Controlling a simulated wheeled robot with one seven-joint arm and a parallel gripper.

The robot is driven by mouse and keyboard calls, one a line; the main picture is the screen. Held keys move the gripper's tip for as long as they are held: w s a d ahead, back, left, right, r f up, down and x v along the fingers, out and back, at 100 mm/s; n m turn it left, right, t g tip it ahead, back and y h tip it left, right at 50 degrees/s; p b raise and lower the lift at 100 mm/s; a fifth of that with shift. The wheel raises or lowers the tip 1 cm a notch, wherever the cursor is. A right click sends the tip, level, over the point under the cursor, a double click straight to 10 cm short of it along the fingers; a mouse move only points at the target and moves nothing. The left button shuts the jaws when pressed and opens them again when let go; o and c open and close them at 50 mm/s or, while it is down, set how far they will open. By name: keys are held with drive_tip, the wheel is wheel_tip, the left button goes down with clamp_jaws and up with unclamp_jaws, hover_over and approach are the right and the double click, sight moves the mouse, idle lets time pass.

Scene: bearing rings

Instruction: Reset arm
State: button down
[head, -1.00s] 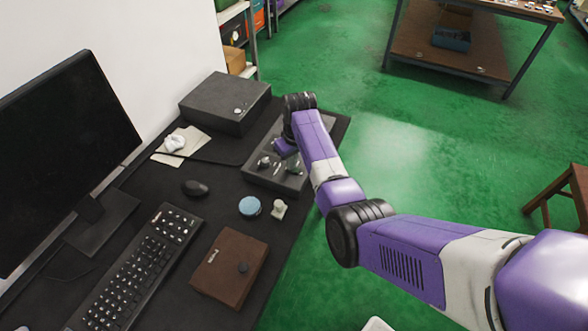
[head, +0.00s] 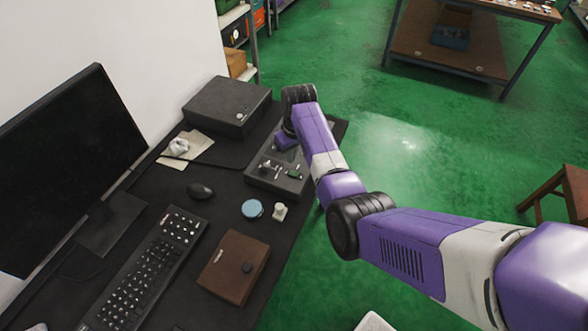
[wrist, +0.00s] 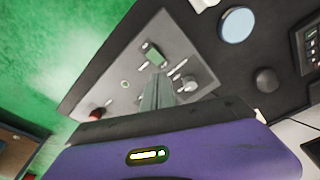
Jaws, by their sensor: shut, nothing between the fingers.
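My arm (head: 320,145) reaches over the far right end of the black desk. My gripper (wrist: 157,92) is shut and empty in the wrist view, its fingers pointing at a grey board (wrist: 176,30) with small parts on it. The fingertips appear above the board; I cannot tell the exact gap. In the head view the same board (head: 262,181) lies partly under my wrist, and the fingertips are hidden there. A green part (wrist: 152,55) and a round metal part (wrist: 187,84) stand on the board. A red part (wrist: 96,117) shows at its edge.
A dark box (head: 228,105) stands behind the board. A blue round lid (head: 252,208), a small pale part (head: 280,211), a mouse (head: 200,191), a brown case (head: 234,266), a keyboard (head: 145,270) and a monitor (head: 75,170) are on the desk.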

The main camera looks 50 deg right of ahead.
drive_tip(key=shift+r, duration=0.6)
drive_tip(key=shift+w, duration=0.1)
drive_tip(key=w+d+r+m+t+h, duration=0.1)
drive_tip(key=w+d+r+t+h, duration=0.2)
drive_tip(key=w+d+r+t, duration=0.3)
drive_tip(key=s+a+r+n+t+y+b, duration=0.1)
drive_tip(key=s+a+r+t, duration=0.2)
drive_tip(key=s+a, duration=0.75)
drive_tip(key=s+a+r+t+b, duration=0.1)
drive_tip(key=s+a+r+t, duration=0.2)
drive_tip(key=s+a, duration=0.75)
drive_tip(key=s+a+r+n+t+y+b, duration=0.15)
drive_tip(key=s+a+r+t, duration=0.4)
drive_tip(key=s, duration=0.85)
drive_tip(key=s+a+f+g, duration=0.1)
drive_tip(key=s+a+g, duration=0.1)
drive_tip(key=s, duration=0.3)
drive_tip(key=s+a+f+g+b, duration=0.1)
drive_tip(key=s+a+f+g, duration=0.1)
drive_tip(key=s, duration=0.4)
drive_tip(key=shift+a+f+y, duration=0.2)
drive_tip(key=shift+a+y, duration=0.05)
drive_tip(key=shift+y, duration=0.2)
